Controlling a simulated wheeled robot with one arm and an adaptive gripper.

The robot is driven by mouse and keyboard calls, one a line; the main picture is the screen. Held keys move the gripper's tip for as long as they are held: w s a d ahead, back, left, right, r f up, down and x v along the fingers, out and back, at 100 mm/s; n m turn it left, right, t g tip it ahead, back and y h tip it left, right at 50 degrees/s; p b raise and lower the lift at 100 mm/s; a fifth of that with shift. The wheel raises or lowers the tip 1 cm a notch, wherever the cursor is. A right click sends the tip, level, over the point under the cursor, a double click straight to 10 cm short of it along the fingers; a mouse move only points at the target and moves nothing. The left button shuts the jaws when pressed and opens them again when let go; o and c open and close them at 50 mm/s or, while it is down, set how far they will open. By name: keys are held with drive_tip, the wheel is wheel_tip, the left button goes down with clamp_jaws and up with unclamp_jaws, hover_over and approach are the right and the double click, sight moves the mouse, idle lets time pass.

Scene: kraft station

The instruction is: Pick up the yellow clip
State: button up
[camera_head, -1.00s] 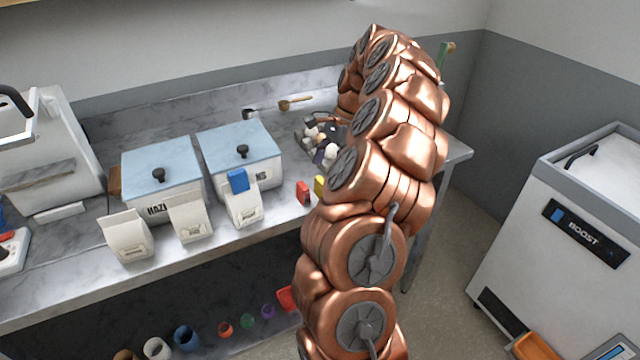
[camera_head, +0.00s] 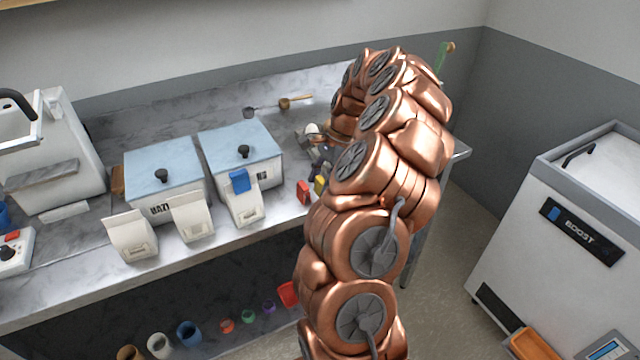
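The yellow clip (camera_head: 320,184) stands near the front edge of the steel table, just right of a red clip (camera_head: 303,191). My copper arm hides part of the area to its right. My gripper (camera_head: 319,165) is a small dark shape left of my arm, just behind and above the yellow clip. Its fingers are too small and too mixed with the things behind them to tell open from shut. I cannot tell whether it touches the clip.
A blue clip (camera_head: 239,181) sits on a white paper bag (camera_head: 243,205); two more bags (camera_head: 192,217) (camera_head: 131,238) stand left. Two blue-lidded bins (camera_head: 164,172) (camera_head: 240,146) stand behind. A scoop (camera_head: 295,101) lies farther back. Several coloured cups sit on the lower shelf.

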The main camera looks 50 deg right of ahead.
drive_tip(key=c, duration=0.6)
drive_tip(key=shift+o, duration=0.2)
drive_tip(key=shift+r, duration=0.1)
